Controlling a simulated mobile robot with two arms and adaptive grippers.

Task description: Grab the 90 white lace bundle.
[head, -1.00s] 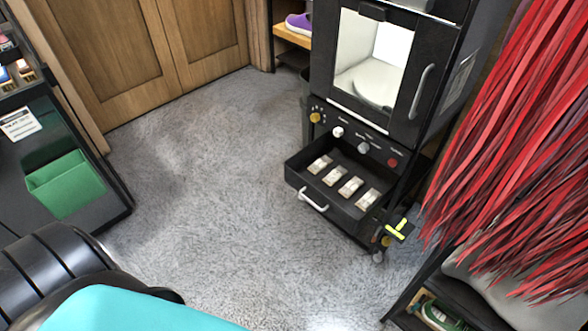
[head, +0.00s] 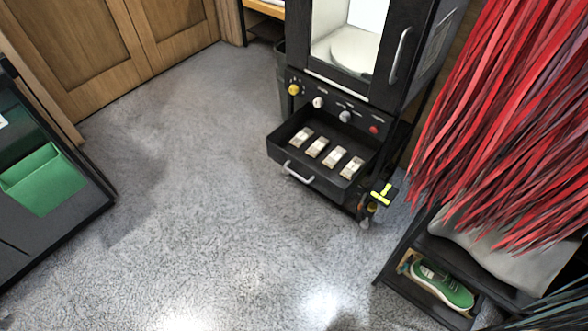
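Several small lace bundles lie in a row in an open black drawer (head: 325,181) under the cabinet. They look white to beige with pale bands: the leftmost bundle (head: 301,135), the second bundle (head: 317,147), the third bundle (head: 334,157) and the rightmost bundle (head: 352,168). Their labels are too small to read, so I cannot tell which is the 90 white one. The drawer has a pale bar handle (head: 298,174) on its front. Neither of my grippers is in view.
The black cabinet (head: 412,65) with a glass door stands above the drawer. A yellow and black tool (head: 384,194) is at its right side. Red strips hang at the right above a shelf with a green shoe (head: 445,287). A green bin (head: 43,180) is left. The middle floor is clear.

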